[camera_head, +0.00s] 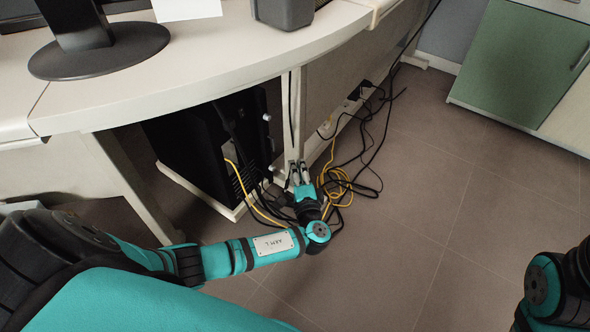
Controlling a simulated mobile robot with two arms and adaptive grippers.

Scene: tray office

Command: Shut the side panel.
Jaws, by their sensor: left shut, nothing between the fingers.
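My left gripper (298,168) is shut and empty, low under the desk. Its fingertips are in front of the foot of a narrow pale upright panel edge (293,105); I cannot tell whether they touch it. A wide beige panel (335,82) runs back from that edge along the right side of the desk. A black computer tower (195,145) stands on a pale low base left of the gripper. I cannot tell for certain which of these surfaces is the side panel, or how far open it is. My right gripper is out of view; only part of that arm shows at the lower right.
Black cables (372,130) and a coiled yellow cable (335,185) lie on the floor beside the left gripper. The white desktop (200,75) hangs over the tower. A green cabinet door (520,65) is at the upper right. The tiled floor (450,230) is clear at right.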

